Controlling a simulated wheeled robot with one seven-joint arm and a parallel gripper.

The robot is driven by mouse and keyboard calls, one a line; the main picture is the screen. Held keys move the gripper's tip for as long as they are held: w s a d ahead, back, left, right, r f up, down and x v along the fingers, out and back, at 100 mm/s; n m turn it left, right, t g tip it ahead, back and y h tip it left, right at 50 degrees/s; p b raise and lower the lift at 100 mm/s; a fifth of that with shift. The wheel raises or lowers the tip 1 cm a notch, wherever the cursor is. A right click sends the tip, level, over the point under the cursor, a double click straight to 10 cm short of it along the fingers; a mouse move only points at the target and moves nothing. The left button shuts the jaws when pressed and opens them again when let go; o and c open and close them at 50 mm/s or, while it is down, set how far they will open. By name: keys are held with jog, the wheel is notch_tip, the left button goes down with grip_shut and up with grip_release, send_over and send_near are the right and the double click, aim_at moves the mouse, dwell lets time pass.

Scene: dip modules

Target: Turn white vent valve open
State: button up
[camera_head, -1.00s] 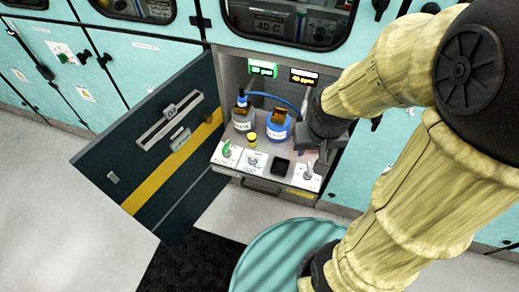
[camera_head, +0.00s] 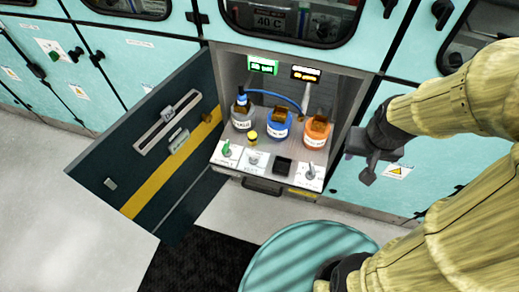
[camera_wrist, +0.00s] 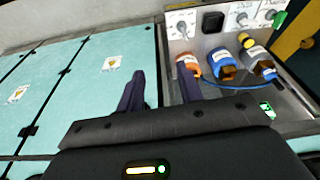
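The panel at the front of the open cabinet carries several small controls. A pale valve handle (camera_head: 311,172) sits at its right end and also shows in the wrist view (camera_wrist: 182,29). A second pale valve (camera_head: 253,159) sits left of the black square (camera_head: 282,166), and a green-handled valve (camera_head: 227,149) is at the left end. The labels are too small to read, so I cannot tell which valve is the vent. My gripper (camera_head: 367,170) is outside the cabinet, right of its opening. In the wrist view its fingers (camera_wrist: 161,88) are apart and empty.
Grey (camera_head: 242,117), blue (camera_head: 279,127) and orange (camera_head: 316,133) bottles stand inside, behind the panel. A blue hose (camera_head: 270,94) runs above them. The open cabinet door (camera_head: 150,150) stands at left. A teal round drum (camera_head: 300,255) stands in front.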

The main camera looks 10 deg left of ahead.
jog(key=shift+o, duration=0.2)
jog(key=o, duration=0.4)
jog(key=shift+w+a, duration=0.1)
jog(key=o, duration=0.3)
jog(key=shift+w+a, duration=0.2)
jog(key=shift+w, duration=0.05)
jog(key=shift+o, duration=0.3)
jog(key=w+a+f, duration=0.1)
jog(key=w+a, duration=0.4)
jog(key=shift+w+a+g+p, duration=0.25)
jog(key=shift+a+g+p, duration=0.1)
jog(key=shift+g, duration=0.05)
jog(key=g+p, duration=0.2)
send_over(254, 152)
notch_tip(254, 152, down, 10)
jog(key=shift+s+a+f+m+b, duration=0.1)
jog(key=shift+s+f+m+b, duration=0.1)
jog(key=shift+m+b, duration=0.15)
jog(key=shift+f, duration=0.1)
notch_tip(254, 152, down, 17)
jog(key=p, duration=0.3)
jog(key=shift+w+f, duration=0.1)
